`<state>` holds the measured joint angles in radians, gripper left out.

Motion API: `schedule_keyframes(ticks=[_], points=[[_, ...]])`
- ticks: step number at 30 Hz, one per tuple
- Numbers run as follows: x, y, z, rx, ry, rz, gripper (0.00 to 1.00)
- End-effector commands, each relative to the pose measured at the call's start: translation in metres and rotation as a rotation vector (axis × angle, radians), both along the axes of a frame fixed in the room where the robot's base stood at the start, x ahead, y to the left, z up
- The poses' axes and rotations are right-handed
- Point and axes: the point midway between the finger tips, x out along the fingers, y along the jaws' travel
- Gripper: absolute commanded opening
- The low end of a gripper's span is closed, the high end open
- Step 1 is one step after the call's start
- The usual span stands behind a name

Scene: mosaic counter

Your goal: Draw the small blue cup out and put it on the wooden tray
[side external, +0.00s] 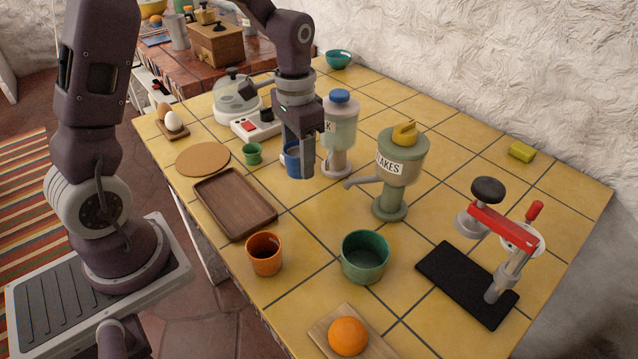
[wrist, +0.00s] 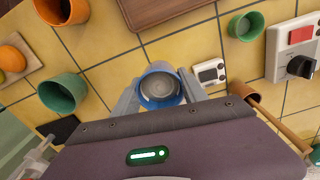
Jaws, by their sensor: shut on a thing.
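The small blue cup (side external: 291,160) is between the fingers of my gripper (side external: 298,166), just left of the milk dispenser (side external: 339,135) in the side view. In the wrist view the cup (wrist: 161,86) shows its open rim and grey inside, with a finger of my gripper (wrist: 160,92) on each side. The gripper is shut on it. The side view does not clearly show whether its base touches the counter. The wooden tray (side external: 212,187) lies empty to the left and nearer; its edge shows at the top of the wrist view (wrist: 137,20).
A small green cup (side external: 252,153) stands between the blue cup and a round cork mat (side external: 203,159). An orange cup (side external: 264,253) and a green pot (side external: 365,256) stand beyond the tray's near end. The flakes dispenser (side external: 402,165) stands right of the milk dispenser.

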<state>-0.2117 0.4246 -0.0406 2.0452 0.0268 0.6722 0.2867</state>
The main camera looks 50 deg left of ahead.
Motion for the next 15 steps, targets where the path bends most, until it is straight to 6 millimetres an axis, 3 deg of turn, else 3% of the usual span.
schedule_keyframes(ticks=[8, 11, 15], points=[[-0.008, 0.008, 0.004, 0.0, 0.0, 0.038, 0.09], [-0.03, 0.025, 0.015, 0.001, -0.001, 0.136, 0.09], [-0.075, 0.047, 0.031, 0.001, -0.002, 0.321, 0.09]])
